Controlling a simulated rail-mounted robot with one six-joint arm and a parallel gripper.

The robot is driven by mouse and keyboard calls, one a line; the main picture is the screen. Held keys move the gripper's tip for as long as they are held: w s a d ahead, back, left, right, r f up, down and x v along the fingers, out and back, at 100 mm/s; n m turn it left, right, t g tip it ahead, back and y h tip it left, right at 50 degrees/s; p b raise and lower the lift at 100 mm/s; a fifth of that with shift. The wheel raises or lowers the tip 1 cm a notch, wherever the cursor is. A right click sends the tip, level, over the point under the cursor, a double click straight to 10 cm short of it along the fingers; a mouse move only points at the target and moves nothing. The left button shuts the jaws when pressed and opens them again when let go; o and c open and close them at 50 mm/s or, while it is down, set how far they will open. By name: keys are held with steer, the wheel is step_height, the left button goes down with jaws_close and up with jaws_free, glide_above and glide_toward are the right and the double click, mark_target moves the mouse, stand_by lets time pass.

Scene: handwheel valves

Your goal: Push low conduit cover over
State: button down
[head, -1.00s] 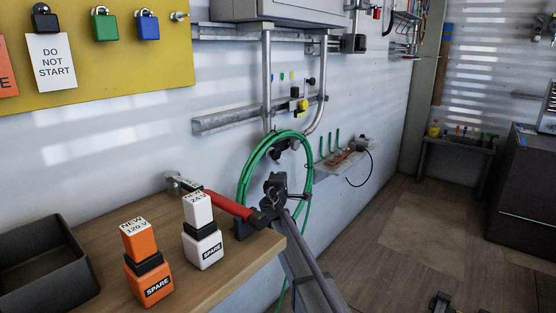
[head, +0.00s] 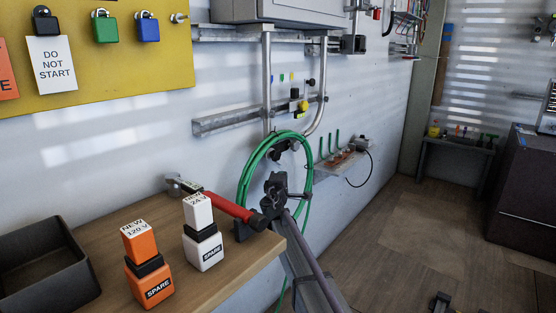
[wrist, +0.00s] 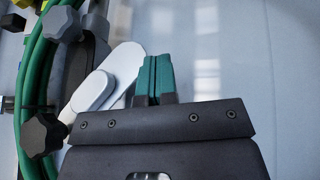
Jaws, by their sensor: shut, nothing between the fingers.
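In the wrist view, my gripper (wrist: 154,78) has its two teal fingers pressed together, with nothing between them. Left of the fingertips is a pale oblong plate (wrist: 123,62), which looks like a conduit cover. A second, white oblong plate (wrist: 92,91) overlaps it in front at lower left. The fingers are right beside the pale plate's right edge; I cannot tell whether they touch it. Dark knobs (wrist: 62,24) stand to the left. In the head view, my dark wrist is in front of the green hose coil, and neither the fingers nor the cover can be made out.
A green hose coil (head: 244,172) hangs on the wall around the dark knobs. The wooden bench (head: 110,250) holds a red-handled tool (head: 228,206), orange and white spare blocks (head: 203,246) and a dark bin (head: 40,265). The wall to the right in the wrist view is clear.

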mark_target(286, 163)
steer(key=shift+w+d+r+p, duration=0.2)
steer(key=shift+w+r+p, duration=0.1)
steer(key=shift+r+p, duration=0.45)
steer(key=shift+w+d+r+p, duration=0.2)
steer(key=shift+w+r+p, duration=0.15)
steer(key=shift+r+p, duration=0.45)
steer(key=shift+w+d+r+p, duration=0.2)
steer(key=shift+w+r+p, duration=0.1)
steer(key=shift+r+p, duration=0.45)
steer(key=f+b, duration=0.1)
steer(key=s+a+f+b, duration=0.1)
steer(key=s+f+b, duration=0.1)
steer(key=shift+s+a, duration=0.15)
steer(key=shift+a, duration=0.1)
